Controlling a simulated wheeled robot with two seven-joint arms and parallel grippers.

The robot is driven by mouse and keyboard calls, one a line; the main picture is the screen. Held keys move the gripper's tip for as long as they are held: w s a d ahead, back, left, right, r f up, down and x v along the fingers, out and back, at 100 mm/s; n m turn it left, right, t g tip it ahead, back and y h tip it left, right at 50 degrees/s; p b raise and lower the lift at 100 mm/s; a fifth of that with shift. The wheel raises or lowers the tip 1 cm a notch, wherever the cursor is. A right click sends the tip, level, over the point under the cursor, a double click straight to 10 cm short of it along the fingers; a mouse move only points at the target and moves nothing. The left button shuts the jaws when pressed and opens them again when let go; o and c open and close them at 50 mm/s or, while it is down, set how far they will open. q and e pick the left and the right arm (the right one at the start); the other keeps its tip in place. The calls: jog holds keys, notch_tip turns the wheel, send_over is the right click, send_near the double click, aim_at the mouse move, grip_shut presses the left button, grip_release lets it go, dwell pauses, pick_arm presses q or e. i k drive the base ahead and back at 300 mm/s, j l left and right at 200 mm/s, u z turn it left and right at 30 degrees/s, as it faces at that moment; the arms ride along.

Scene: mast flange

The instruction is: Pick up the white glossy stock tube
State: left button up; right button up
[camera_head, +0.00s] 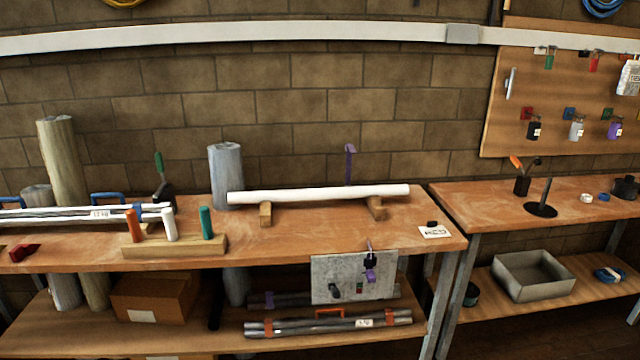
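A long white glossy tube (320,194) lies level across two small wooden blocks, the left block (266,213) and the right block (376,208), on the wooden workbench. Its left end is in front of a grey upright cylinder; its right end is free past the right block. A bundle of whitish tubes (70,214) with a label and a blue handle lies at the bench's left. Neither of my grippers shows in the head view.
A wooden holder (175,246) with orange, white and green handles stands at the front left. The grey cylinder (225,176) stands behind the tube. A grey panel (354,278) hangs at the front edge. Bare bench top (320,235) lies before the tube.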

aim_at(382, 191)
jog(key=i+l, duration=0.3)
jog(key=i, duration=0.25)
jog(key=i+l+u, duration=0.15)
jog(key=i, duration=0.35)
jog(key=i+l, duration=0.45)
jog(key=i+l+u, duration=0.1)
jog(key=i+l, duration=0.25)
jog(key=i, duration=0.25)
